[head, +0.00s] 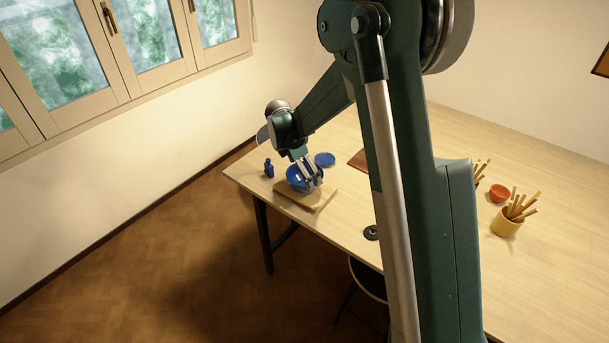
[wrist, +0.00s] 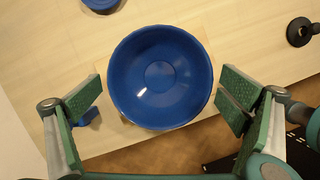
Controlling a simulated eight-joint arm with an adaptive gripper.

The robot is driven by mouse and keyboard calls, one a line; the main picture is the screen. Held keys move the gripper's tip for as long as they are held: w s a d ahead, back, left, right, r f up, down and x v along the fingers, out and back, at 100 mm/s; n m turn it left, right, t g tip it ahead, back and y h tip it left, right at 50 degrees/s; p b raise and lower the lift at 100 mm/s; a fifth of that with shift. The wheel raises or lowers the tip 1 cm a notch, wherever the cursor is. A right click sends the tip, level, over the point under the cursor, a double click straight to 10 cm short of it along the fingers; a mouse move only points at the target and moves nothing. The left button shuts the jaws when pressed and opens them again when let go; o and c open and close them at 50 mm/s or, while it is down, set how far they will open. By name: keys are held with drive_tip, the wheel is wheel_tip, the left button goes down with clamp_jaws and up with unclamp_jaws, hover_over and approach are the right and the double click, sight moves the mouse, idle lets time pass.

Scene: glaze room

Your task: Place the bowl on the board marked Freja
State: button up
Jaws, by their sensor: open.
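A blue bowl (head: 297,178) sits upright on a light wooden board (head: 316,203) near the table's far-left corner. In the wrist view, the bowl (wrist: 160,55) is empty and seen from above, with the board mostly hidden under it. My gripper (head: 312,178) is at the bowl, partly covering it in the head view. In the wrist view, my gripper (wrist: 160,97) has its fingers spread wide, with visible gaps between both pads and the bowl. No name can be read on the board.
A blue figure-like object (head: 268,168) stands left of the bowl. A blue plate (head: 325,159) lies behind it, and a brown board (head: 358,159) is farther right. A dark round object (head: 371,232), a red bowl (head: 499,193) and a yellow pot of sticks (head: 507,222) are also on the table.

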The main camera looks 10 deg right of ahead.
drive_tip(key=v, duration=1)
drive_tip(key=shift+r, duration=0.25)
idle(0.4)
drive_tip(key=s+d+r+m+t+y, duration=0.1)
drive_tip(key=s+d+r+m, duration=0.35)
drive_tip(key=s+r, duration=0.35)
drive_tip(key=s+d+r+m+t+y, duration=0.1)
drive_tip(key=s+d+r+m, duration=0.4)
drive_tip(key=s, duration=0.5)
drive_tip(key=s+d+m+t, duration=0.2)
drive_tip(key=s+m, duration=0.4)
drive_tip(key=s, duration=0.5)
drive_tip(key=s+d+m+t+y, duration=0.1)
drive_tip(key=s+d+m, duration=0.1)
drive_tip(key=s+m, duration=0.5)
drive_tip(key=shift+s+t, duration=0.4)
drive_tip(key=shift+s, duration=2.3)
